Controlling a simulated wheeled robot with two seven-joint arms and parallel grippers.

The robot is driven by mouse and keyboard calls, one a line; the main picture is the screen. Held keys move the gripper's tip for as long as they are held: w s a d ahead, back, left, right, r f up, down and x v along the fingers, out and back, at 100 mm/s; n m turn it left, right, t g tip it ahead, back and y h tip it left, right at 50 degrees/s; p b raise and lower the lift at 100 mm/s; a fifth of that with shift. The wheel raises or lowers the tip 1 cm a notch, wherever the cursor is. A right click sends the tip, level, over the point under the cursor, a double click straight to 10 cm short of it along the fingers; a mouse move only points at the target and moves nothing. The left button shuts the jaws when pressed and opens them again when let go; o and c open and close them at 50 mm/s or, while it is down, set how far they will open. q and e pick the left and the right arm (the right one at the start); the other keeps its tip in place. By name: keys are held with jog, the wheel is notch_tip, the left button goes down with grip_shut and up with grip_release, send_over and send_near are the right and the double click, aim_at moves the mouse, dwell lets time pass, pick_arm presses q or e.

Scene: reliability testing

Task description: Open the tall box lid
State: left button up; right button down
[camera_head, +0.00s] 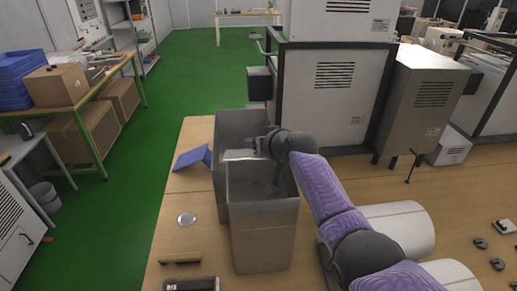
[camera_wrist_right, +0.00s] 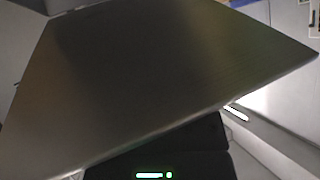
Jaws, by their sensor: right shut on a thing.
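The tall grey metal box (camera_head: 262,238) stands on the wooden table, its top partly open with the inside showing. A grey metal lid part (camera_head: 238,124) stands up behind and to the left of the opening; how far it is swung I cannot tell exactly. My right gripper (camera_head: 256,151) is above the box's opening, shut on the lid's edge. In the right wrist view a dark flat metal panel (camera_wrist_right: 150,85), apparently the lid, fills most of the picture between the fingers' side and the camera. The fingertips are hidden there. My left gripper is not in view.
A large grey machine cabinet (camera_head: 332,95) stands close behind.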

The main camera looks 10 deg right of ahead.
jog(key=shift+w+r+g, duration=0.3)
jog(key=shift+w+r, duration=0.15)
jog(key=shift+r, duration=0.05)
jog(key=shift+c, duration=1.4)
grip_release()
jog(key=shift+s+d+r, duration=0.15)
jog(key=shift+s+r, duration=0.1)
jog(key=p+v, duration=0.2)
jog(key=shift+s+d+r, duration=0.1)
jog(key=shift+s+r, duration=0.15)
jog(key=shift+r, duration=0.05)
jog(key=p+v, duration=0.1)
jog(key=v, duration=0.5)
jog(key=shift+s, duration=0.2)
